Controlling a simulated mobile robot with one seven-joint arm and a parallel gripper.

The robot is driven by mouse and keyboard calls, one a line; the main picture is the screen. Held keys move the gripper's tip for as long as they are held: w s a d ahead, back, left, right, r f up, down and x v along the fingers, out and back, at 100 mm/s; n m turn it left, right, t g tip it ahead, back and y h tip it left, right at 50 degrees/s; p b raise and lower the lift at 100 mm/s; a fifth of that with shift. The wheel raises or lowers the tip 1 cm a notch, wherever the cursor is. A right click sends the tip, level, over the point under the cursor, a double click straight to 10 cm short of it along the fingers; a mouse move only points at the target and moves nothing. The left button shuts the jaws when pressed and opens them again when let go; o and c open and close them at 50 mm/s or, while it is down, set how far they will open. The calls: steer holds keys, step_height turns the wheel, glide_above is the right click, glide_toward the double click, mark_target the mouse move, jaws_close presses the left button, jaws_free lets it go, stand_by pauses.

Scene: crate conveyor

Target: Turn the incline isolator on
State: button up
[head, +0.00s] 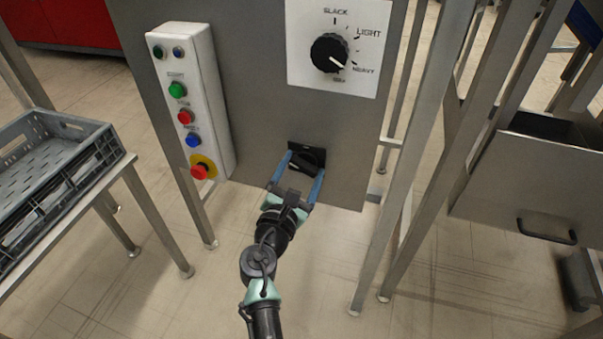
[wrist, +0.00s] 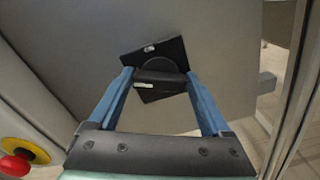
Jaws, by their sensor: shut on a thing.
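The incline isolator is a black rotary switch (head: 309,157) on a dark plate, low on the grey panel (head: 262,120). In the wrist view its black handle (wrist: 160,77) lies roughly level across the picture, in front of the tilted dark plate (wrist: 152,54). The fingers are shut on the two ends of the handle, one on each side. The fingers hide the handle's ends, and the plate's lettering is too small to read.
A white button box (head: 196,105) with green, red and blue buttons and a red emergency stop (head: 201,171) is left of my gripper. A black dial (head: 329,53) is above. Metal legs (head: 425,150) stand close on the right. A grey crate (head: 50,170) is at left.

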steer(key=m+b, duration=0.1)
steer(key=m, duration=0.1)
steer(key=m+b, duration=0.1)
steer(key=m, duration=0.1)
steer(key=m+b, duration=0.1)
steer(key=m, duration=0.1)
steer(key=shift+d+f+m+b, duration=0.1)
steer(key=shift+f+m+b, duration=0.2)
steer(key=m+b, duration=0.2)
steer(key=m, duration=0.2)
steer(key=shift+s, duration=0.1)
steer(key=shift+m+b, duration=0.85)
steer(key=shift+m, duration=0.25)
steer(key=o, duration=1.2)
steer(key=shift+c, duration=0.2)
steer(key=shift+r, duration=0.1)
steer(key=p+v, duration=0.3)
steer(key=v, duration=1)
